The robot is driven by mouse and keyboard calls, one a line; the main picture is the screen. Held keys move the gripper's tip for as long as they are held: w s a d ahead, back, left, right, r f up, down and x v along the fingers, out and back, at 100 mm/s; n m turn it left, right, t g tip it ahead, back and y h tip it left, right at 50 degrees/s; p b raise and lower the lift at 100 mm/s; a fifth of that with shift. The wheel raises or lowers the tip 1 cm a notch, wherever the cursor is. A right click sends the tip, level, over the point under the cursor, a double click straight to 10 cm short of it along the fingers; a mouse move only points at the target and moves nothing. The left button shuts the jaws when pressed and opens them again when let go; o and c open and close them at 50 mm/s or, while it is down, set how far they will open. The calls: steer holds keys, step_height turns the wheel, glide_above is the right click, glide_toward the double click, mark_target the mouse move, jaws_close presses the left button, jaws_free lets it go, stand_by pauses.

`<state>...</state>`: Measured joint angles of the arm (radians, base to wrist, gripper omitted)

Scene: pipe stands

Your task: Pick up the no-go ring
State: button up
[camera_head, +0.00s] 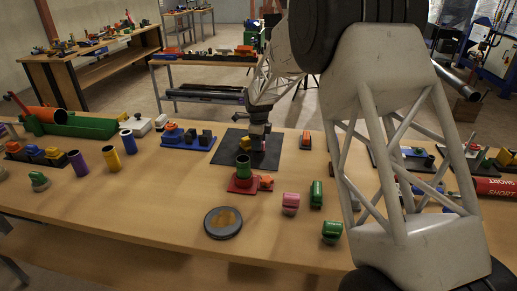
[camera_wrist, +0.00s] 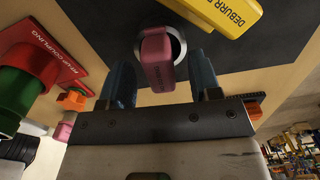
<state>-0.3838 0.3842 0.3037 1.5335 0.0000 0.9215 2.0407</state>
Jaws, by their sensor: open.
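In the wrist view, a silver ring with a pinkish-red handle (camera_wrist: 158,62), which looks like the no-go ring, lies on a dark mat; the handle's lettering is too small to read. My gripper (camera_wrist: 162,82) is open, with one blue-grey finger on each side of the handle. I see gaps between the fingers and the handle. In the head view my gripper (camera_head: 258,148) is low over the black mat (camera_head: 228,154), and I cannot make out the ring there.
A yellow deburr tool (camera_wrist: 228,14) lies close beyond the ring.

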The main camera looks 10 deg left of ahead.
steer(key=shift+f, duration=0.3)
stand_by(0.4)
jaws_close()
steer(key=shift+r, duration=0.15)
steer(key=shift+r, duration=4.9)
steer(key=shift+s, duration=0.1)
